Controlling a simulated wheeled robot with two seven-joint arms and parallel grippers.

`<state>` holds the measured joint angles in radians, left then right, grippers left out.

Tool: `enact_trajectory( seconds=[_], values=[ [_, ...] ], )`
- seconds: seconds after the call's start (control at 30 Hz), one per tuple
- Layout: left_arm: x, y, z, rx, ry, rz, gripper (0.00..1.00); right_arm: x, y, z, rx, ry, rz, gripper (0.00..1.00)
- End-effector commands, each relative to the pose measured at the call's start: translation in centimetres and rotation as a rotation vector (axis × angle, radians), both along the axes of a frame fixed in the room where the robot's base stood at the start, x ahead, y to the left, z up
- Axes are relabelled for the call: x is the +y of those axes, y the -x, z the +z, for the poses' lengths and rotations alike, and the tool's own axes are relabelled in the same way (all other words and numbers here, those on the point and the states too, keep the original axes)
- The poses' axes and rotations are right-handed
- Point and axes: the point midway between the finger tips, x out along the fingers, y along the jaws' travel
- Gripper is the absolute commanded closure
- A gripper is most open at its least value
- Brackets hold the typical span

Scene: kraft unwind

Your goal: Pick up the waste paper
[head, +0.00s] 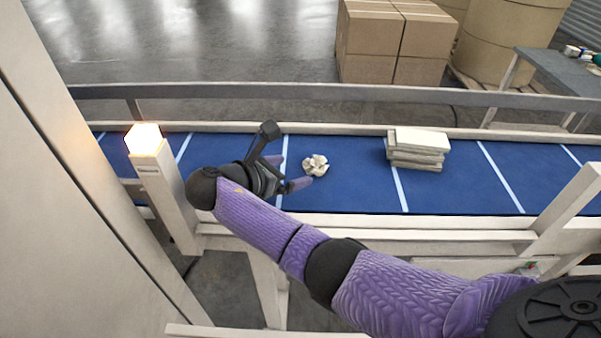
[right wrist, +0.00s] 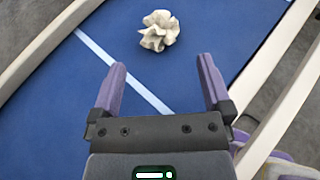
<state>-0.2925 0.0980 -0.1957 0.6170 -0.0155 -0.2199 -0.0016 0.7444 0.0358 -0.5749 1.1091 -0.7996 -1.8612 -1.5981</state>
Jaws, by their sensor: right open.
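The waste paper (head: 315,165) is a crumpled off-white ball lying on the blue conveyor belt (head: 350,185). In the right wrist view the paper ball (right wrist: 159,31) lies ahead of the fingertips, roughly centred between them and apart from both. My right gripper (head: 287,172) is open and empty over the belt, just left of the paper in the head view. Its two purple fingers also show in the right wrist view (right wrist: 162,75), spread wide. My left gripper is not in view.
A stack of flat grey-white pieces (head: 417,148) lies on the belt right of the paper. A post with a lit lamp (head: 145,139) stands at the belt's near left edge. Rails run along both belt sides. Cardboard boxes (head: 372,45) stand behind. Belt between paper and stack is clear.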

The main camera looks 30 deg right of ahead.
Motion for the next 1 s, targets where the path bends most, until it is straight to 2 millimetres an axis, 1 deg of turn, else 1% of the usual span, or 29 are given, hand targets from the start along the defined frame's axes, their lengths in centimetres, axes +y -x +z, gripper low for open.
enact_trajectory(
  seconds=[0.03, 0.17, 0.33, 0.43, 0.53, 0.7, 0.77, 0.8, 0.97, 1.0],
  values=[
    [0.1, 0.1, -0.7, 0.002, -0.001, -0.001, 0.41, -0.2, -0.2, -0.5, 0.008, 0.012, 0.000, 0.00],
    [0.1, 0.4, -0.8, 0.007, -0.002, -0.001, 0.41, -1.8, -0.6, -0.7, 0.011, 0.017, 0.000, 0.00],
    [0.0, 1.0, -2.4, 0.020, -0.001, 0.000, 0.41, -4.7, -1.7, -2.3, 0.010, 0.015, 0.000, 0.00],
    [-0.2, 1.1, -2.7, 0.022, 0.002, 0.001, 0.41, -6.1, -2.1, -2.8, 0.009, 0.012, 0.001, 0.00],
    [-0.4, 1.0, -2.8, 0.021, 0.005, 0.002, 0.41, -6.7, -2.2, -2.9, 0.008, 0.011, 0.002, 0.00],
    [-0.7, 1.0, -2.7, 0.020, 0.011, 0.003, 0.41, -6.7, -2.2, -2.8, 0.007, 0.011, 0.003, 0.00],
    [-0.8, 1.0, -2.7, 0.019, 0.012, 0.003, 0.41, -6.7, -2.2, -2.8, 0.007, 0.011, 0.003, 0.13],
    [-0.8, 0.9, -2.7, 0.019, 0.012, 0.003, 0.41, -6.7, -2.2, -2.8, 0.007, 0.010, 0.003, 0.21],
    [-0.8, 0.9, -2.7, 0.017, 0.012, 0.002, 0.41, -6.7, -2.2, -2.8, 0.007, 0.010, 0.003, 0.55],
    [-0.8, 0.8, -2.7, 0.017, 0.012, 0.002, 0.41, -6.7, -2.2, -2.8, 0.007, 0.010, 0.003, 0.64]
  ],
)
